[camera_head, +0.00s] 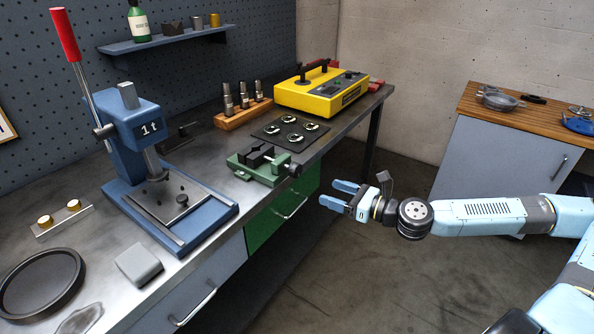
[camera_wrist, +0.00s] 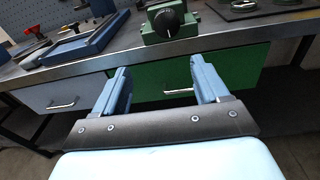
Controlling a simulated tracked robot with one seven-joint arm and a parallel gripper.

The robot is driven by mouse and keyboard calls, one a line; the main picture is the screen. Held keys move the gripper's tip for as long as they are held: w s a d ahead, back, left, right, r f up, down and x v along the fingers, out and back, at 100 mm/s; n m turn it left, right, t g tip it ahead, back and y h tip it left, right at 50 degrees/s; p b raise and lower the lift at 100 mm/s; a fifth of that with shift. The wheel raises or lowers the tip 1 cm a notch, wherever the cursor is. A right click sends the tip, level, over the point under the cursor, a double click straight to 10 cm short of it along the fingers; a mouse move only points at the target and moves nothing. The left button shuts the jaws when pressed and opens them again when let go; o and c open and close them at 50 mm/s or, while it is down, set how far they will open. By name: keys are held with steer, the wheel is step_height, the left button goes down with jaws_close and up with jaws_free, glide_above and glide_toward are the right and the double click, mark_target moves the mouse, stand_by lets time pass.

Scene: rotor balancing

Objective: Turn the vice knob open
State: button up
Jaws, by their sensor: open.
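The green vice (camera_head: 258,163) sits at the front edge of the metal workbench. Its black round knob (camera_head: 294,170) faces out over the edge. In the wrist view the knob (camera_wrist: 168,21) is at the top, a little right of centre, on the front of the green vice (camera_wrist: 151,36). My gripper (camera_head: 333,194) is open and empty, in the air off the bench front, to the right of the knob and apart from it. In the wrist view its two blue fingers (camera_wrist: 161,75) point toward the bench, with the knob beyond them.
A blue press (camera_head: 137,130) with a red lever stands left of the vice. A black mat (camera_head: 291,132) with several round parts and a yellow case (camera_head: 322,90) lie behind. Green and grey drawers with handles (camera_head: 291,208) are below the bench edge. The floor in front is clear.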

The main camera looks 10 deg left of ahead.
mark_target(299, 170)
steer(key=shift+m+t, duration=0.5)
steer(key=shift+m, duration=0.1)
steer(key=x, duration=0.4)
steer(key=r+x, duration=0.1)
steer(key=x, duration=0.4)
steer(key=w+r+x, duration=0.1)
steer(key=x, duration=0.3)
steer(key=shift+w+a, duration=0.15)
steer(key=shift+c, duration=0.2)
steer(key=c, duration=1)
